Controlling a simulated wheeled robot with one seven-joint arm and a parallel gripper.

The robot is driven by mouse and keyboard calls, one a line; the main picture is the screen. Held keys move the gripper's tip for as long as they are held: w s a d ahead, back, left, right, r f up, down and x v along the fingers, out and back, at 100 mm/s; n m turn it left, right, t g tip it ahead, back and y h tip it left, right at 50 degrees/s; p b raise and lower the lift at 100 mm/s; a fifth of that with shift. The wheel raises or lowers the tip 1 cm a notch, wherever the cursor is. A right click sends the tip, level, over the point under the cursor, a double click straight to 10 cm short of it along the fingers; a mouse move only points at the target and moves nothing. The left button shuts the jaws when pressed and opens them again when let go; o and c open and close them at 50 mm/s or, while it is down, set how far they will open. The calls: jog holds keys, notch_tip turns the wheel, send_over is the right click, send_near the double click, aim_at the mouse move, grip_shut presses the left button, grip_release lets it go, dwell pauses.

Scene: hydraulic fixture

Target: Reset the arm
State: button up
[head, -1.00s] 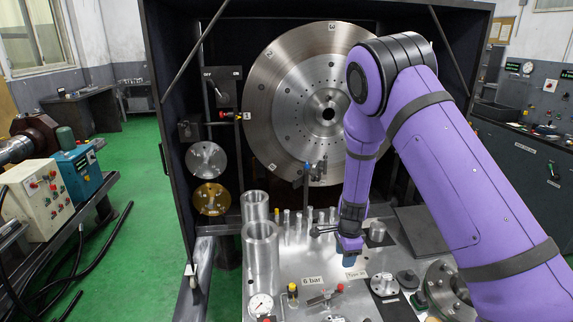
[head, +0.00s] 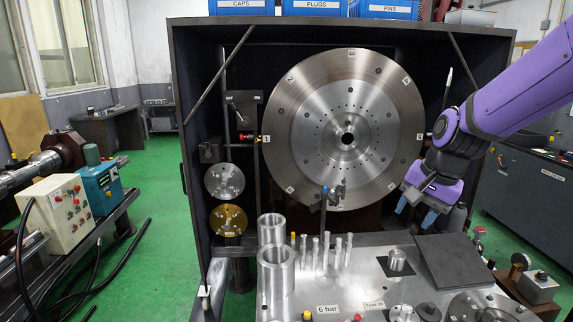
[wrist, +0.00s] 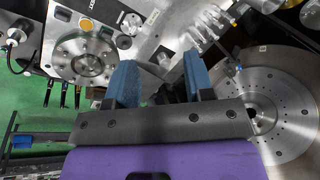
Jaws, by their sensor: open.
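My gripper (head: 416,208) is at the right of the head view, in front of the right edge of the dark cabinet. Its two blue fingers are spread apart and empty. In the wrist view the gripper (wrist: 160,85) shows the same gap between the fingers, with nothing between them. My purple arm reaches in from the upper right of the head view. The large steel disc (head: 310,130) stands upright in the cabinet, left of my gripper. The metal worktable (head: 340,288) lies below and to the left of it.
Two cylinders (head: 276,270), several small pins (head: 326,250) and a dark tilted plate (head: 452,262) stand on the worktable. A yellow disc (head: 228,220) hangs at the cabinet's left. Blue bins (head: 316,8) sit on top. Green floor (head: 150,205) is open at the left.

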jog(key=s+d+r+n+t+h, duration=0.1)
jog(key=s+d+r+n, duration=0.1)
jog(key=s, duration=0.8)
jog(key=s+d+r+n+t+h, duration=0.1)
jog(key=s+r+n, duration=0.4)
jog(key=s, duration=0.6)
notch_tip(320, 180, up, 2)
jog(key=shift+d+r+t, duration=0.1)
jog(key=shift+d+t, duration=0.2)
jog(key=shift+d, duration=0.45)
